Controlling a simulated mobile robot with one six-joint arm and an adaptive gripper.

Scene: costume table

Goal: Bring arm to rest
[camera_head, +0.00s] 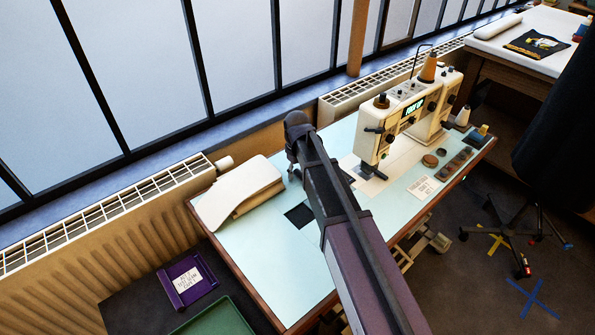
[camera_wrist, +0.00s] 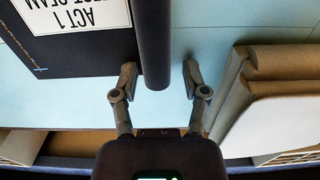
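My gripper (camera_head: 294,172) hangs low over the pale blue sewing table (camera_head: 265,262), near its window side. In the wrist view my gripper (camera_wrist: 160,76) is open, with its two fingers apart. The dark rod-like edge (camera_wrist: 153,45) of a black piece (camera_wrist: 75,55) reaches between the fingers, nearer the left one. A gap shows on its right side, and I cannot tell if the left finger touches it. The black piece bears a white label reading "ACT 1". In the head view only a black patch (camera_head: 300,215) shows beside my arm, which hides the rest.
Folded cream cloth (camera_head: 240,190) lies left of my gripper. A sewing machine (camera_head: 405,120) stands to the right, with small round items near it. A radiator (camera_head: 110,225) and windows line the back. A purple labelled piece (camera_head: 188,283) and green tray (camera_head: 215,320) are at lower left.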

